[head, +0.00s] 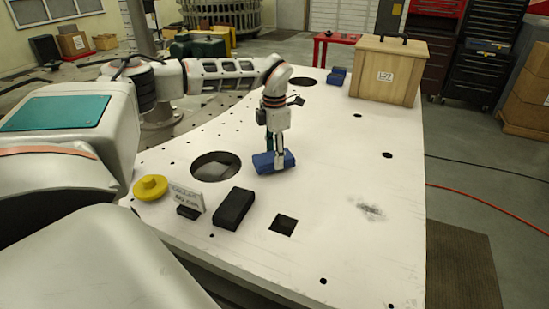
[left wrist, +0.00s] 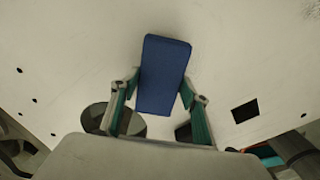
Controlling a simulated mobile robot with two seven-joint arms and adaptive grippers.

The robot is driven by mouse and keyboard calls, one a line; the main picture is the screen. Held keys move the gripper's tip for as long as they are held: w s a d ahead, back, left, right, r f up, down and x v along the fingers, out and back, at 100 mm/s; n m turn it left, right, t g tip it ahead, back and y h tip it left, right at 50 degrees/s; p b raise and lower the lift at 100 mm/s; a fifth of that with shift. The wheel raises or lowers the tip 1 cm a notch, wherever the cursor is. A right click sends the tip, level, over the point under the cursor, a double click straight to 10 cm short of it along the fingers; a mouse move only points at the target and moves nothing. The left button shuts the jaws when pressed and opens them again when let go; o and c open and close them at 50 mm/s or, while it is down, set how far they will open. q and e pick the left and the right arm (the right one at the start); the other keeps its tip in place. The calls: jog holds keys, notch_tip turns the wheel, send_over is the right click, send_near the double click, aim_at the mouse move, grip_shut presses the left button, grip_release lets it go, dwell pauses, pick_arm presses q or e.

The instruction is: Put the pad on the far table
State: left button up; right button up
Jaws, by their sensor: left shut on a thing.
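The blue pad (head: 264,163) is at or just above the white turret plate (head: 330,190), near the large round hole; I cannot tell whether it touches the plate. My left gripper (head: 277,156) reaches down over it and is shut on it. In the left wrist view the pad (left wrist: 165,72) lies between the two green-lined fingers of the gripper (left wrist: 160,108), its long end sticking out ahead. A small red table (head: 335,39) stands on the floor beyond the plate's far edge. My right gripper is not in view.
The plate's right middle is clear.

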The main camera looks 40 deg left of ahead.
pick_arm(q)
jog(key=shift+f, duration=0.65)
jog(key=shift+f, duration=0.15)
jog(key=o, duration=1)
notch_tip(320, 180, up, 12)
jog(key=shift+r, duration=0.15)
